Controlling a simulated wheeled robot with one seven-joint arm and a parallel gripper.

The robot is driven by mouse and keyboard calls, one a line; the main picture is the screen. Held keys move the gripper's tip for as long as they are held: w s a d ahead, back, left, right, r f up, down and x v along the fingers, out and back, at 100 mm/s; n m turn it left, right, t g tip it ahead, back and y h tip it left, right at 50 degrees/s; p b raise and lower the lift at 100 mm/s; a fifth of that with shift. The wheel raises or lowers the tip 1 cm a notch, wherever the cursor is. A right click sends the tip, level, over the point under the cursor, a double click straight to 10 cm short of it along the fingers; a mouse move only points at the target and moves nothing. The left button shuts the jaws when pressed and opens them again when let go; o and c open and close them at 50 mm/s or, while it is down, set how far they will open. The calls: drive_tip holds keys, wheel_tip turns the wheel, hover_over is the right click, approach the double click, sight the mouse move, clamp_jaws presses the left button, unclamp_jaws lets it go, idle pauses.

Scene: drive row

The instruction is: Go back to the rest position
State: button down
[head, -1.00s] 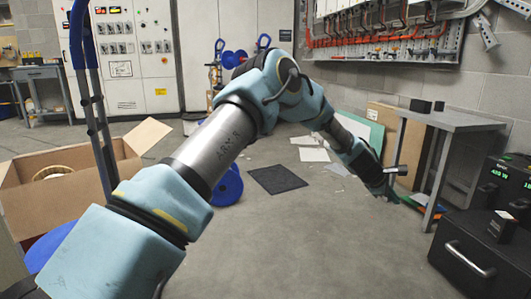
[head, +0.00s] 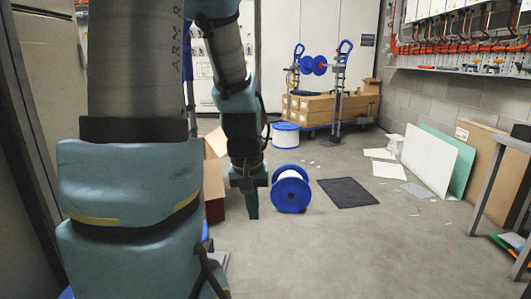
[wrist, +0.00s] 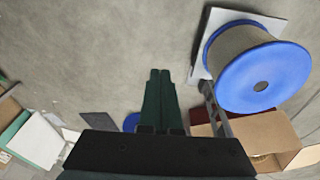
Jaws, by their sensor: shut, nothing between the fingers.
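My gripper (head: 251,205) hangs below my forearm in the head view, pointing down, left of a blue and white spool. In the wrist view, the two green fingers of my gripper (wrist: 161,75) lie side by side, shut with nothing between them. My arm is folded with its upper part rising at the left of the head view and the forearm hanging down. The fingertips are over bare grey floor in the wrist view.
A blue-flanged spool (head: 291,189) stands on the floor beside a dark mat (head: 348,192). A cardboard box (head: 214,187) is partly behind my arm. A large spool (wrist: 262,75) shows in the wrist view. A table (head: 497,185) stands at right.

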drive_tip(key=s+a+r+p, duration=0.2)
drive_tip(key=s+a+r, duration=0.1)
drive_tip(key=s+a, duration=0.1)
wheel_tip(320, 180, up, 36)
drive_tip(key=p, duration=3.6)
drive_tip(key=shift+w+f+y, duration=0.15)
drive_tip(key=shift+f+y, duration=0.05)
drive_tip(key=shift+y, duration=0.1)
